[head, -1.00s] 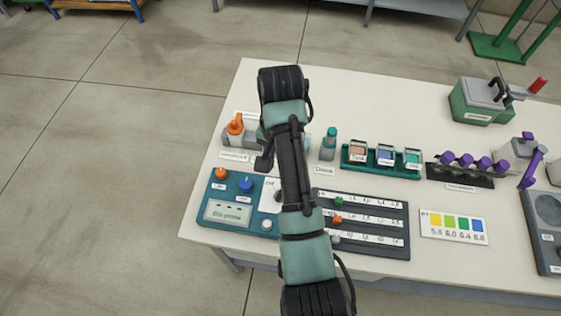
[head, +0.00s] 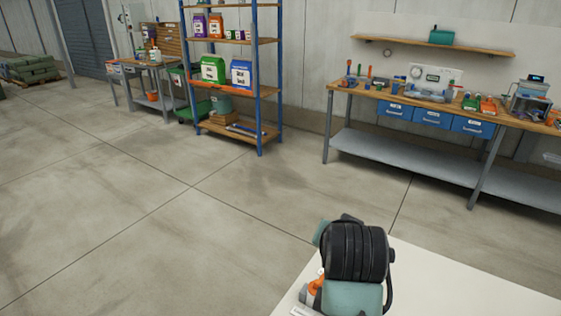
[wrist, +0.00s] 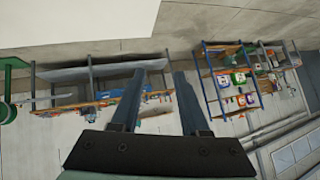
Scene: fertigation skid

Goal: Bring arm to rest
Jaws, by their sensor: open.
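My gripper (wrist: 157,102) shows in the wrist view with its two dark fingers apart and nothing between them. It points out across the room, toward the far wall with its bench and rack. In the head view my gripper's fingers are out of sight; only a black and teal part of my arm shows, at the bottom right above the white table (head: 455,285). An orange-topped item (head: 313,287) on the table shows partly beside the arm.
A blue-framed rack (head: 257,75) with bags stands at the back. A long workbench (head: 400,100) with blue drawers stands along the wall at right. Another bench (head: 150,65) is at back left. The concrete floor (head: 150,220) between is clear.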

